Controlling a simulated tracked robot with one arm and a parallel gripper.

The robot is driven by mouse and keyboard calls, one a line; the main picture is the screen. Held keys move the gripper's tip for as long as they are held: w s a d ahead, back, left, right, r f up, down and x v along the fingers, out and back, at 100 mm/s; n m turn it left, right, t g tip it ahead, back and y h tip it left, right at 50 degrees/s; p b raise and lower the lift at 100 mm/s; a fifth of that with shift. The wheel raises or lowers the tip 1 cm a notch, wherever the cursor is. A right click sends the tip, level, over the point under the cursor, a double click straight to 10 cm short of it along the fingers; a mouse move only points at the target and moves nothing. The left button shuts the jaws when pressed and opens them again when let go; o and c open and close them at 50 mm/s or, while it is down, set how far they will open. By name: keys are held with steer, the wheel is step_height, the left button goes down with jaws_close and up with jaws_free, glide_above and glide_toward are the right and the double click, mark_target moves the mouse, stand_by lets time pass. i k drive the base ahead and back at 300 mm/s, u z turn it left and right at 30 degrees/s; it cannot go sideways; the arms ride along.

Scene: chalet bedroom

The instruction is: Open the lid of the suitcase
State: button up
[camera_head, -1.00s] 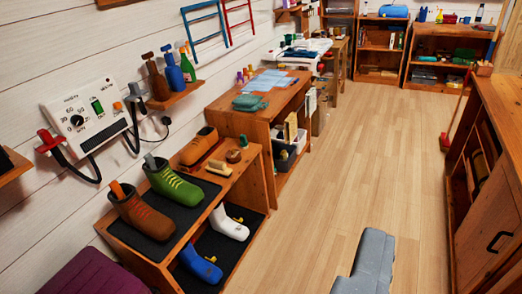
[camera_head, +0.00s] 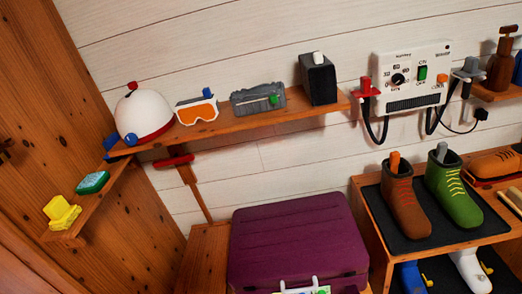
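The purple suitcase (camera_head: 298,240) lies flat with its lid shut at the bottom centre of the view. Its ridged top and part of its front face show. A white and green piece with two white uprights (camera_head: 303,288) is at its front, cut off by the bottom edge; it looks like a handle or latch. My gripper is not in this view, so whether it is open or shut does not show.
The suitcase rests on a wooden bench (camera_head: 205,255). Above it a wall shelf (camera_head: 240,128) bears a white helmet (camera_head: 143,117), goggles (camera_head: 197,110) and a black box (camera_head: 318,80). A boot rack (camera_head: 365,215) stands close on the right. A wood wall (camera_head: 60,130) bounds the left.

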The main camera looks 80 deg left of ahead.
mark_target(314, 238)
steer(key=u, duration=1)
steer(key=k, duration=1.45)
steer(key=u, duration=0.35)
steer(key=i, duration=1)
steer(key=u, duration=0.1)
